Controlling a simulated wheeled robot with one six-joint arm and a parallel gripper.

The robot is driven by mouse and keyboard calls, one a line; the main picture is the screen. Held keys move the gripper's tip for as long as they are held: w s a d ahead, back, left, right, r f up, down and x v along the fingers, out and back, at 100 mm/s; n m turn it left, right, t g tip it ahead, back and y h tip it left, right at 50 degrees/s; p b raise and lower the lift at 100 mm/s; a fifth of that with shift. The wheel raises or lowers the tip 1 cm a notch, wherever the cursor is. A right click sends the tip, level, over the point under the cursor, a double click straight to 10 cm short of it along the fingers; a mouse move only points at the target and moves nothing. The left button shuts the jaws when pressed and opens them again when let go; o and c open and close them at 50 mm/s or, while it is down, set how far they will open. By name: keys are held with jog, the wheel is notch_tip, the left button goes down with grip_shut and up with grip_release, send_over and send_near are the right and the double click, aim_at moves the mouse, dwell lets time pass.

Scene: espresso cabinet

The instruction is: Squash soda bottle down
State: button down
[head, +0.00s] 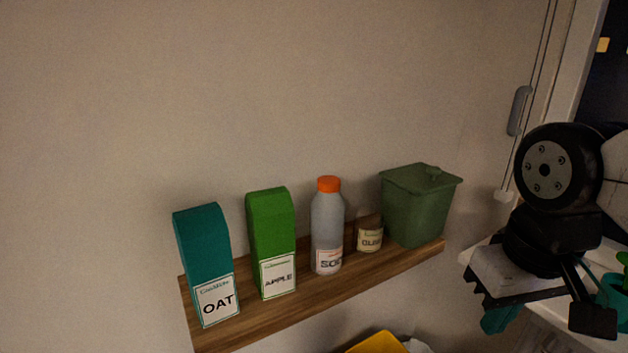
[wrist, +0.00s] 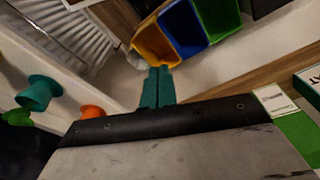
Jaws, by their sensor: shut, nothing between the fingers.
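The soda bottle (head: 327,235) is grey with an orange cap and a white label. It stands upright on the wooden shelf (head: 300,312), between a green apple carton (head: 271,235) and a small olive jar (head: 369,237). My gripper (head: 497,320) is at the right in the head view, beyond the right end of the shelf and well apart from the bottle. In the wrist view its teal fingers (wrist: 157,88) are together with nothing between them. I cannot make out the bottle in the wrist view.
A teal oat carton (head: 205,262) stands at the shelf's left end, a green lidded bin (head: 420,205) at its right end. Yellow (wrist: 157,45), blue (wrist: 183,22) and green (wrist: 220,17) open bins lie beyond my fingers. The wall above the shelf is bare.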

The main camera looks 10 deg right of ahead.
jog(key=d, duration=0.1)
jog(key=n, duration=0.6)
send_near(330, 180)
jog(key=shift+w+d+r+y, duration=0.1)
jog(key=shift+d+r+y, duration=0.15)
jog(key=shift+r+y, duration=0.15)
jog(key=shift+f, duration=0.15)
jog(key=shift+w+a+f, duration=0.1)
jog(key=shift+w+f, duration=0.05)
jog(key=shift+f, duration=1.55)
jog(key=shift+w+f, duration=0.1)
jog(key=shift+f, duration=1.55)
